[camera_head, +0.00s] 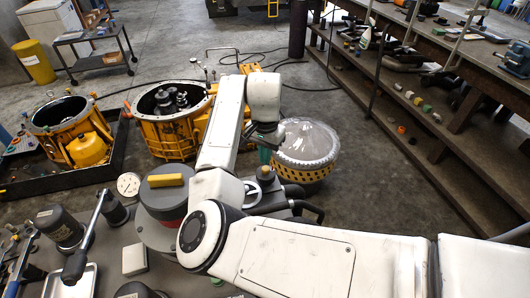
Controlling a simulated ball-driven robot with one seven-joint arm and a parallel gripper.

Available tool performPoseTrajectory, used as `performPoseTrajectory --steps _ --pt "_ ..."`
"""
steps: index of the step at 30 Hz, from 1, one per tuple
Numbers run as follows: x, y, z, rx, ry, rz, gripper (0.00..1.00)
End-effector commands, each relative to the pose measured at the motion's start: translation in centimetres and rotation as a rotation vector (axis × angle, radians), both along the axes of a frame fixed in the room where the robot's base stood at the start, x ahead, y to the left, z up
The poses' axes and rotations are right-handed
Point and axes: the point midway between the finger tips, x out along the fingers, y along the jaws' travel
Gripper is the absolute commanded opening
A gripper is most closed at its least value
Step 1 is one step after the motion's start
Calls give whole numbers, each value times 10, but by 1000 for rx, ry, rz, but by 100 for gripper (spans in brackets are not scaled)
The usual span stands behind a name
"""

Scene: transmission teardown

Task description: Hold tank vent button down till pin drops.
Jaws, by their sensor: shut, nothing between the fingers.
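My white arm reaches across the middle of the view, and its end bends down to my gripper (265,153), a small dark tool with a teal part. Its fingers look closed and empty, pointing down above a small dark fitting (265,174) at the bench's far edge. I cannot tell whether the tip touches it. A squat round grey tank (163,206) with a red band and a yellow block on its lid stands left of the gripper, partly behind my arm. A white dial gauge (128,185) is beside it. I cannot make out the vent button or pin for certain.
Beyond stands a plastic-covered drum (305,143) with a yellow perforated band. Two yellow housings (172,118) (70,130) are at left. A long lever (85,238) rises front left. Shelving (440,170) lines the right; floor between is clear.

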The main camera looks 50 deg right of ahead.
Motion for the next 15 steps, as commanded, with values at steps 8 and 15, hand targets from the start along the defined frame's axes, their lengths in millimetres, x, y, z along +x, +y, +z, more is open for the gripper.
performPoseTrajectory --steps 8,15 --pt "0 0 -18 -1 -1 0 0" --pt "0 0 -17 -1 0 0 0"
